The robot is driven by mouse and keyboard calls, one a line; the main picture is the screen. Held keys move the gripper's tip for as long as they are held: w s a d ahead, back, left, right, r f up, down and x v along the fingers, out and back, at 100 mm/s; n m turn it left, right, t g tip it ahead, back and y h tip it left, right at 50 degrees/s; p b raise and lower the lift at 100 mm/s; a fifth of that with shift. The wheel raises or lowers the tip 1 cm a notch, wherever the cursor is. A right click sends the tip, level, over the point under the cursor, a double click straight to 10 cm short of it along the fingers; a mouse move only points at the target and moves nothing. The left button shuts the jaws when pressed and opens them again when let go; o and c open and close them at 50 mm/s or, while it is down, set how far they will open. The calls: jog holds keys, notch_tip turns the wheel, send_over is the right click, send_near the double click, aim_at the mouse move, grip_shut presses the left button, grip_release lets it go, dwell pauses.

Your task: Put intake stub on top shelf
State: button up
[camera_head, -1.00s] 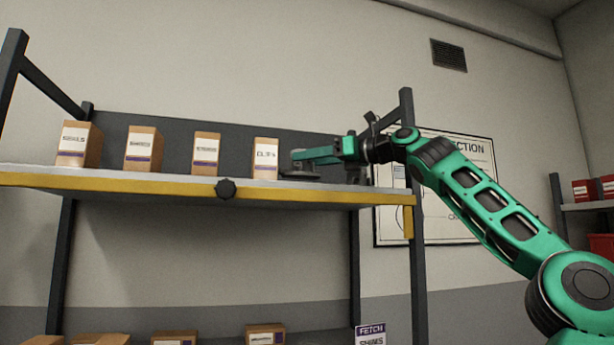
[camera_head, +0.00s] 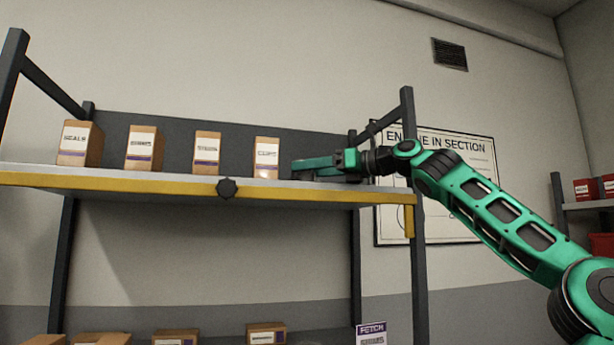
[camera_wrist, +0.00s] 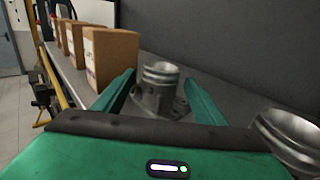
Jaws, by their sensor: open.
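The intake stub (camera_wrist: 160,88), a grey metal tube on a flat flange, stands upright on the top shelf (camera_head: 170,183). In the wrist view it lies between the two spread green fingers of my gripper (camera_wrist: 159,78), with visible room on both sides. In the head view my gripper (camera_head: 310,166) is low over the right part of the shelf, just right of the last carton, and mostly hides the stub.
Several labelled cartons (camera_head: 266,158) stand in a row on the shelf to the left. Another round metal part (camera_wrist: 290,135) is close at the right of the wrist view. A dark back panel (camera_head: 180,130) and a right-hand post (camera_head: 408,130) bound the shelf.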

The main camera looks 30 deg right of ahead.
jog(key=shift+r, duration=0.1)
jog(key=v, duration=1.2)
